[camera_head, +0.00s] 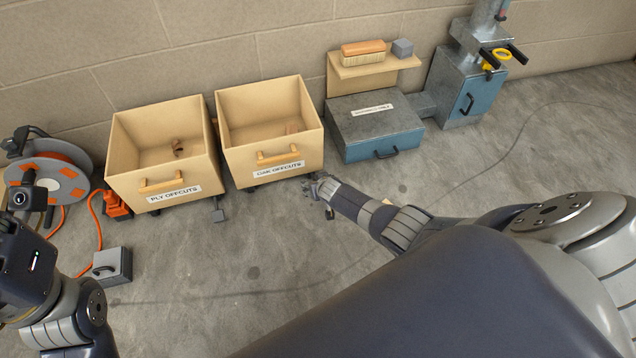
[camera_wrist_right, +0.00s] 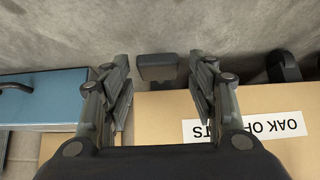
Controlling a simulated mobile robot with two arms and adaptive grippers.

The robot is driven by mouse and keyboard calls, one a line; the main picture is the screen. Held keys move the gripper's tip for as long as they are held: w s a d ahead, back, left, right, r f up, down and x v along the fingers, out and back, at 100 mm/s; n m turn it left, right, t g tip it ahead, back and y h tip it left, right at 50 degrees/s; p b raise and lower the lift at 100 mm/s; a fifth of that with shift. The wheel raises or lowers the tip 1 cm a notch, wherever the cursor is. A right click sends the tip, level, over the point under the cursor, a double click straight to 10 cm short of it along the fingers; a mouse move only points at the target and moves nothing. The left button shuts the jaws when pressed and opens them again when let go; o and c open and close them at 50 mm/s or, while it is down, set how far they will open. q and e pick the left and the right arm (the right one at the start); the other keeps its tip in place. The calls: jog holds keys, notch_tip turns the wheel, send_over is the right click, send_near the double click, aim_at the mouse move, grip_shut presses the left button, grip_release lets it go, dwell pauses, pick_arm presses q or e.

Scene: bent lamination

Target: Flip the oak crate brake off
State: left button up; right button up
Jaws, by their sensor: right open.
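The oak crate (camera_head: 238,158) is a pale wooden bin on casters by the wall, labelled OAK OFFCUTS; its front board (camera_wrist_right: 160,112) shows upside down in the right wrist view. A dark grey brake pedal (camera_wrist_right: 157,68) sticks out below that board. My right gripper (camera_head: 318,184) is low at the crate's front right corner. In the right wrist view it is open, with one finger on each side of the pedal and visible gaps. In the head view the gripper hides much of that spot. My left arm is at the left edge, its fingers out of sight.
A blue-grey cabinet (camera_head: 375,140) with a wooden shelf stands to the right. A cable reel (camera_head: 50,180), orange cable and grey box (camera_head: 112,266) are at left. Middle floor is clear.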

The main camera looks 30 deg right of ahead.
jog(key=shift+s, duration=0.1)
jog(key=v, duration=1.2)
jog(key=shift+a, duration=0.1)
dwell(0.6)
